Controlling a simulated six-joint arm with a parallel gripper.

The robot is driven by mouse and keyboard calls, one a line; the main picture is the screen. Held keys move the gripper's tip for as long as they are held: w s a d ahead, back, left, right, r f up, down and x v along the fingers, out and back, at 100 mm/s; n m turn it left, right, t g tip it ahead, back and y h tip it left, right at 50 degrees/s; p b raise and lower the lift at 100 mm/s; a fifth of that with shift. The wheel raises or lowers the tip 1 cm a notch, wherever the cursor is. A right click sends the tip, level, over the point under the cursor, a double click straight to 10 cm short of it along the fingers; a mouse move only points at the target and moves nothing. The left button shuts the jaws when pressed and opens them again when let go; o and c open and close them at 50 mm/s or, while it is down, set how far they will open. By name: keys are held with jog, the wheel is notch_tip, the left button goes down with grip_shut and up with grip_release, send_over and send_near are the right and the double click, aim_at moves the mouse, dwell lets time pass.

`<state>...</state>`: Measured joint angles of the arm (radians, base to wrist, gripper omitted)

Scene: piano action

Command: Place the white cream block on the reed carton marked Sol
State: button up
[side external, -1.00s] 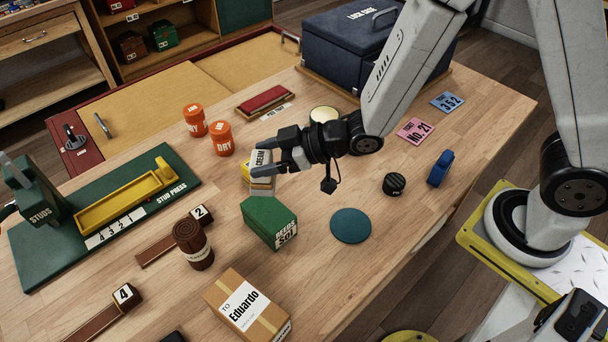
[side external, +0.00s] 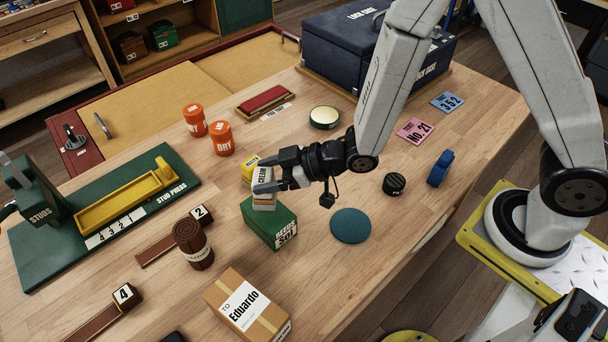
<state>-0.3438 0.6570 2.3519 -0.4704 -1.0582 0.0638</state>
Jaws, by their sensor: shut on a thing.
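The white cream block (side external: 264,175), lettered CREAM, is held between the fingers of my gripper (side external: 272,187). My gripper is shut on it, coming from the right. The reed carton marked Sol (side external: 268,224) is a green box on the table, with a white label reading REEDS Sol on its front right side. The block is at the back left part of the carton's top, with a pale layer showing below the fingers. I cannot tell whether the block touches the carton. The fingers hide part of the block.
A yellow block (side external: 250,167) stands just behind the cream block. A teal round pad (side external: 350,226) lies right of the carton. A brown cylinder (side external: 192,244) and a parcel marked Eduardo (side external: 246,305) stand left and in front. Orange DRY tubs (side external: 221,139) stand behind.

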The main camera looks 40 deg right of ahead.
jog(key=shift+f, duration=1.75)
jog(key=shift+f, duration=0.1)
jog(key=o, duration=1.2)
jog(key=v, duration=0.7)
jog(key=shift+s+d+r, duration=0.15)
jog(key=shift+s+r, duration=0.05)
jog(key=shift+r, duration=0.05)
